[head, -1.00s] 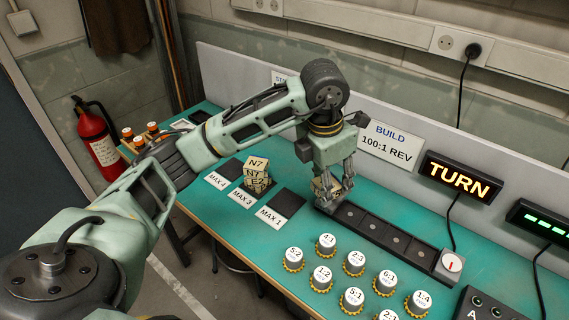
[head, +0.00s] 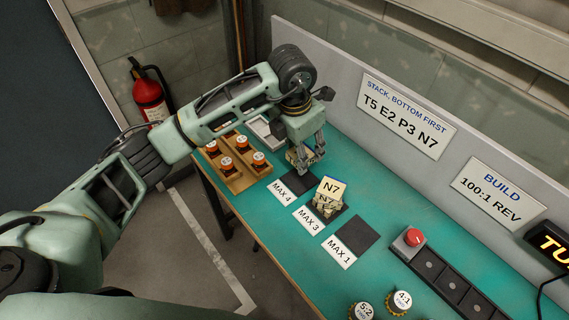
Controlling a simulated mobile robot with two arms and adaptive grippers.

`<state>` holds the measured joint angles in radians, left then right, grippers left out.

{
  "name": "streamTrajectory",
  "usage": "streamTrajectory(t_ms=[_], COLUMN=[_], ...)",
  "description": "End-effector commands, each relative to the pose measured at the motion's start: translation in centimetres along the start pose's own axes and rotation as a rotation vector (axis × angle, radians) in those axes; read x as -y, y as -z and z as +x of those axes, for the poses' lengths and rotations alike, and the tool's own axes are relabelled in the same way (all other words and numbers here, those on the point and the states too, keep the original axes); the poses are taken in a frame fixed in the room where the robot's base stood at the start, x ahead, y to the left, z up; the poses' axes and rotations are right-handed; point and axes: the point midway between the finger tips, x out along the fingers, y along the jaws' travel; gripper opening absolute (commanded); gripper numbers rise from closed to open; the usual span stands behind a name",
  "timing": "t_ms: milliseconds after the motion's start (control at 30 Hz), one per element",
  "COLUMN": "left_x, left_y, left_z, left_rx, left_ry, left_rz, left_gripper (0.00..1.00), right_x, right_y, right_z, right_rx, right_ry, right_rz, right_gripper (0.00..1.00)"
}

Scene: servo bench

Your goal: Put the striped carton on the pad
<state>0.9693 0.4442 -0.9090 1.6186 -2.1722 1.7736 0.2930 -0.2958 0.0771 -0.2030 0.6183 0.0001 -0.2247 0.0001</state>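My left gripper (head: 303,160) points down over the bench near the MAX 4 pad (head: 299,182). A small pale yellowish carton (head: 296,160) shows between its fingers and appears held; it is mostly hidden, and I cannot make out stripes clearly. Whether it touches the pad is not clear. A leaning stack of pale blocks (head: 331,187) marked N7 stands on the MAX 3 pad. The MAX 1 pad (head: 358,235) is bare. My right gripper is not in view.
A wooden tray with orange-capped jars (head: 238,185) stands left of the gripper. A red button (head: 415,237) sits at the end of a dark rack (head: 455,285). Signs (head: 406,115) hang on the back panel. Round white-topped pieces (head: 400,300) stand at the front right.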

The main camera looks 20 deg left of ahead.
Motion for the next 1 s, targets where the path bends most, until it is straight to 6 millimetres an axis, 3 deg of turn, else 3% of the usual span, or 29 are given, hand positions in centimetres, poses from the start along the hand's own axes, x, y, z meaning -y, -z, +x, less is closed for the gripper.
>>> streamTrajectory(t_ms=[100, 233, 600, 967, 1000], left_x=[0.1, 0.0, 0.0, 0.0, 0.0], left_y=[0.4, 0.6, 1.2, 1.3, 1.3], left_z=[2.1, 3.7, 7.6, 8.3, 8.1], left_rx=[-0.004, -0.001, -0.002, 0.000, 0.000], left_ry=[0.004, 0.002, 0.001, 0.000, 0.000], left_rz=[-0.001, -0.001, 0.000, 0.000, 0.000], left_gripper=[0.17, 0.17, 0.17, 0.17, 0.47], right_x=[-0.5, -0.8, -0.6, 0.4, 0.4], right_y=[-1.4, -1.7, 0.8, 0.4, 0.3], right_z=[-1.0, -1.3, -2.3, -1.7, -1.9], right_rx=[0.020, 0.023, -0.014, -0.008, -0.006], right_ry=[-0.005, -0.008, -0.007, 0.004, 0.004], right_rz=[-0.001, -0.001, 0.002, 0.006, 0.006], right_gripper=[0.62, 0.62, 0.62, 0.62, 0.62])
